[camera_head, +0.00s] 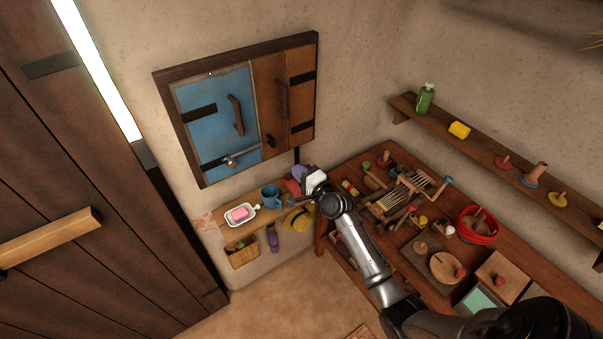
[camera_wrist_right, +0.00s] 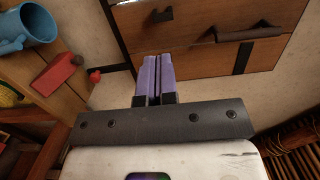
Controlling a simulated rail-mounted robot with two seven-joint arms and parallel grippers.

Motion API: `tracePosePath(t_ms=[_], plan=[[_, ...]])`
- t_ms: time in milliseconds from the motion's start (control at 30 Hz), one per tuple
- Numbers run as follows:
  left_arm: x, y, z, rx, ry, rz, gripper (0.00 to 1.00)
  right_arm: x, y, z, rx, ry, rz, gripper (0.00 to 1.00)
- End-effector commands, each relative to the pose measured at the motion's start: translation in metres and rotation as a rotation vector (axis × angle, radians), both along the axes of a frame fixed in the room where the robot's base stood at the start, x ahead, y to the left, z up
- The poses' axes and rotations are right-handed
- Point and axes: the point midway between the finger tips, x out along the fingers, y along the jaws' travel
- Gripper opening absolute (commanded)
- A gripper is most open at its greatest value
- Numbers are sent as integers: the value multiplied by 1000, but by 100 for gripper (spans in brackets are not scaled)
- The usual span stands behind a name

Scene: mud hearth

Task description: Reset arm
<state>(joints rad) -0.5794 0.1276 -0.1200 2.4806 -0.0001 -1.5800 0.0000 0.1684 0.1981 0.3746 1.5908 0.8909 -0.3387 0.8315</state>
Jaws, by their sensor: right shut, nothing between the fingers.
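My right arm comes in from the lower right in the head view. Its gripper (camera_head: 299,173) is in front of the wall, near the wall cabinet's lower right corner. In the right wrist view its two purple fingers (camera_wrist_right: 155,80) are pressed together with nothing between them. They point toward the wooden cabinet door (camera_wrist_right: 205,40), which has a dark handle. I cannot tell the exact gap to it. My left gripper is not in view.
The wall cabinet (camera_head: 284,95) shows a blue panel at left and a wooden door at right. A small shelf (camera_head: 236,234) below holds a dish with pink soap (camera_head: 239,214) and a blue mug (camera_head: 270,197). A cluttered workbench (camera_head: 335,160) stands right, under a long shelf (camera_head: 480,150).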

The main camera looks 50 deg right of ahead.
Motion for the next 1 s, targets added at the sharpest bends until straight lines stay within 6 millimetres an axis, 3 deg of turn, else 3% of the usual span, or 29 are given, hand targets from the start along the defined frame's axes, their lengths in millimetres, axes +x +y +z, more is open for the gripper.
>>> tracePosePath(t_ms=[433, 567, 733, 867, 1000], plan=[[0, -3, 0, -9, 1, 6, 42, -10, 2, 0, -8, 1, 0, 0], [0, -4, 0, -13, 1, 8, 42, -10, 5, -3, -91, 33, 20, 0], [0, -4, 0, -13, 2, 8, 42, -15, 30, -32, -418, 276, 217, 0], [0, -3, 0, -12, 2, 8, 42, -30, 58, -24, -784, 453, 399, 0], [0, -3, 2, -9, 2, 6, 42, -58, 97, -2, -1151, 613, 567, 0]])
